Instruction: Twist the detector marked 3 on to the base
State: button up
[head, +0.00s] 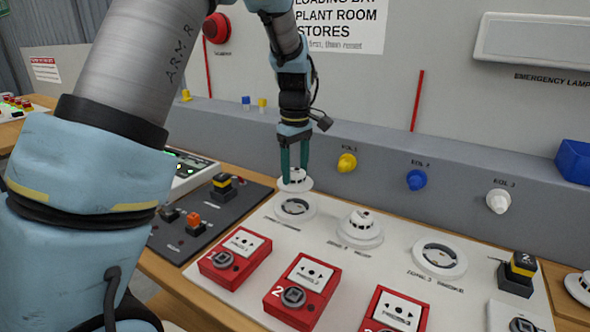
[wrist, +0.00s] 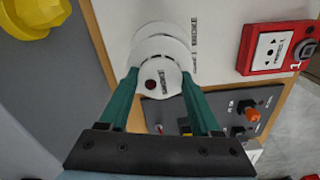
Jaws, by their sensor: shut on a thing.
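My gripper (head: 295,170) is shut on a white round detector (head: 295,184), held upright just above a white ring base (head: 295,207) on the panel's left. I cannot tell whether they touch. In the wrist view the detector (wrist: 160,76) sits between the green fingers, with a dark red spot and small print I cannot read; the base shows partly behind it. No number 3 is legible on it. Another open base (head: 439,257), labelled zone 3 smoke, is to the right. A white detector (head: 360,226) sits on the base between them.
Several red call points (head: 235,252) line the panel's front. A dark switch panel (head: 205,220) lies left. Yellow, blue and white knobs (head: 416,180) stick out from the grey ledge behind. Another white detector (head: 580,286) stands at the far right edge.

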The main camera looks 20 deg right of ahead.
aim_at(295, 185)
jog(key=shift+f+b, duration=1.85)
jog(key=shift+f, duration=0.6)
jog(key=shift+r+p, duration=0.1)
jog(key=shift+p, duration=0.65)
jog(key=shift+f+b, duration=0.35)
jog(key=shift+f, duration=0.5)
dwell(0.8)
jog(key=shift+m, duration=1.1)
jog(key=shift+m+p, duration=0.3)
jog(key=shift+m, duration=0.5)
